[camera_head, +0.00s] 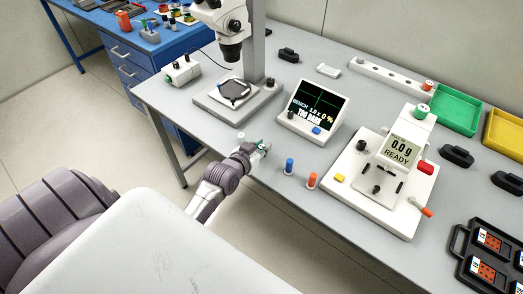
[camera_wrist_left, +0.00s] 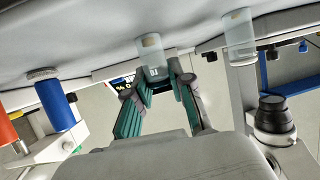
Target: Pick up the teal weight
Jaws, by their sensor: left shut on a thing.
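My left gripper (camera_head: 259,149) reaches the front edge of the grey bench from the left. In the left wrist view the teal-padded fingers (camera_wrist_left: 160,80) converge at the bench edge, and a pale translucent cylinder (camera_wrist_left: 149,48) shows at the tips. My right gripper is not in view.
A white balance (camera_head: 360,205) reading 0.0 g stands to the right, and a display (camera_head: 315,108) behind the weights. A microscope (camera_head: 233,30) stands at the back left. Green (camera_head: 456,113) and yellow (camera_head: 505,130) bins are at the right. A second translucent cylinder (camera_wrist_left: 239,38) shows in the wrist view.

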